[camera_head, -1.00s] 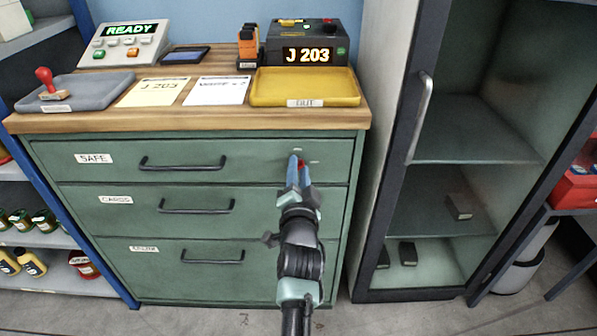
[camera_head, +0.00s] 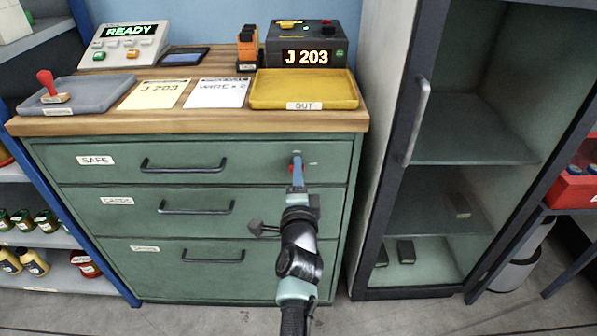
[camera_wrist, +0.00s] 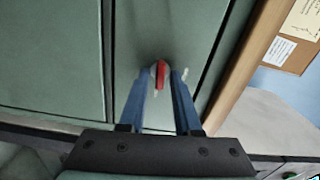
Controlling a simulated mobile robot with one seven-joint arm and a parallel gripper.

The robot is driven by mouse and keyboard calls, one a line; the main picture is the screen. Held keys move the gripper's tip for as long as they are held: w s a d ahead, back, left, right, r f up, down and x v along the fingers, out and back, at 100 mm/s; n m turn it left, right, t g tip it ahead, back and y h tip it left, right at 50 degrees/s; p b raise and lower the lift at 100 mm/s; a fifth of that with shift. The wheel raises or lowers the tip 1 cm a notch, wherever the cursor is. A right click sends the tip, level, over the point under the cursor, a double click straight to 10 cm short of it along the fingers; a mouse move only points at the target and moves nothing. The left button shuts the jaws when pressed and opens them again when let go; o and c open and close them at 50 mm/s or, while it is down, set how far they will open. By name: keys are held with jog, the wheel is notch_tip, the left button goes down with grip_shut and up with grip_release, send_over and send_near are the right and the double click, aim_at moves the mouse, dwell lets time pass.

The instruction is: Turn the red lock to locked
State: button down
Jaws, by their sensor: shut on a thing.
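The red lock (camera_head: 297,163) sits at the upper right of the green cabinet's top drawer, labelled SAFE. My gripper (camera_head: 297,168) is at it, with the blue fingers reaching the drawer front and partly hiding it. In the wrist view the red lock (camera_wrist: 161,75) shows between the two fingertips (camera_wrist: 164,76), and my gripper is shut on it. There its red bar lies about parallel to the drawer's long edges. Pale marks (camera_wrist: 185,73) (camera_wrist: 152,122) are on the drawer front beside the lock.
The drawer handle (camera_head: 183,165) is left of the lock. The wooden worktop (camera_head: 210,121) overhangs above, with a yellow OUT tray (camera_head: 305,90). A glass-door cabinet (camera_head: 412,150) with a vertical handle stands close on the right.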

dwell(0.4)
jog(key=c, duration=0.9)
grip_release()
jog(key=shift+s, duration=0.1)
jog(key=shift+s+p, duration=3.5)
jog(key=shift+s, duration=2.9)
